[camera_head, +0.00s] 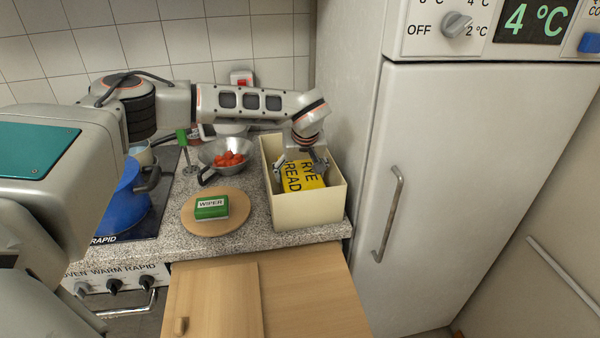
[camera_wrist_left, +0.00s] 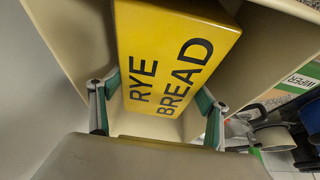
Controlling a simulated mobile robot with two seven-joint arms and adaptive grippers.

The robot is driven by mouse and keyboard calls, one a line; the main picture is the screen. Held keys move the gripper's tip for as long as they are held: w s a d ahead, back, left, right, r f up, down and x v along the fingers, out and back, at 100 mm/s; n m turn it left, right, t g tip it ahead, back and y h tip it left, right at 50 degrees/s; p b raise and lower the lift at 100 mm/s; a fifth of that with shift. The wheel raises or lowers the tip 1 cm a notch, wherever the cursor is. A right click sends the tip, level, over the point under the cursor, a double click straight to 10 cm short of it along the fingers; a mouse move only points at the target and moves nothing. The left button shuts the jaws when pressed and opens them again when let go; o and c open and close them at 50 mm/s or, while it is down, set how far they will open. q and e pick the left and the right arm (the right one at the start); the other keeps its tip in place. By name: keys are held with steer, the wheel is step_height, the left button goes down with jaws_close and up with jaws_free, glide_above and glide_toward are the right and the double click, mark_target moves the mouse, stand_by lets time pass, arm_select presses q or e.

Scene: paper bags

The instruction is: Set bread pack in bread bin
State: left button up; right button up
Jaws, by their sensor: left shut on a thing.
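The yellow bread pack (camera_head: 299,176), lettered RYE BREAD, is inside the cream, open-topped bread bin (camera_head: 308,208) on the counter. My left gripper (camera_head: 300,165) reaches down into the bin from above and is shut on the pack. In the left wrist view the bread pack (camera_wrist_left: 172,55) sits between the two green-padded fingers (camera_wrist_left: 158,108), with the bin walls (camera_wrist_left: 75,40) around it. Whether the pack touches the bin floor is hidden. My right gripper is not in view.
Left of the bin are a metal colander (camera_head: 226,158) with red pieces and a round wooden board (camera_head: 215,222) bearing a green WIPER pack (camera_head: 211,207). A blue pan (camera_head: 125,200) is on the stove. The fridge (camera_head: 470,190) stands close on the right.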

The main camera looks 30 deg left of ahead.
arm_select(q)
steer(key=o, duration=1.4)
steer(key=shift+f, duration=0.15)
steer(key=shift+o, duration=0.2)
steer(key=shift+r, duration=0.3)
steer(key=b+v, duration=0.1)
steer(key=v, duration=1.1)
steer(key=shift+d+f, duration=0.1)
steer(key=shift+s+f, duration=0.1)
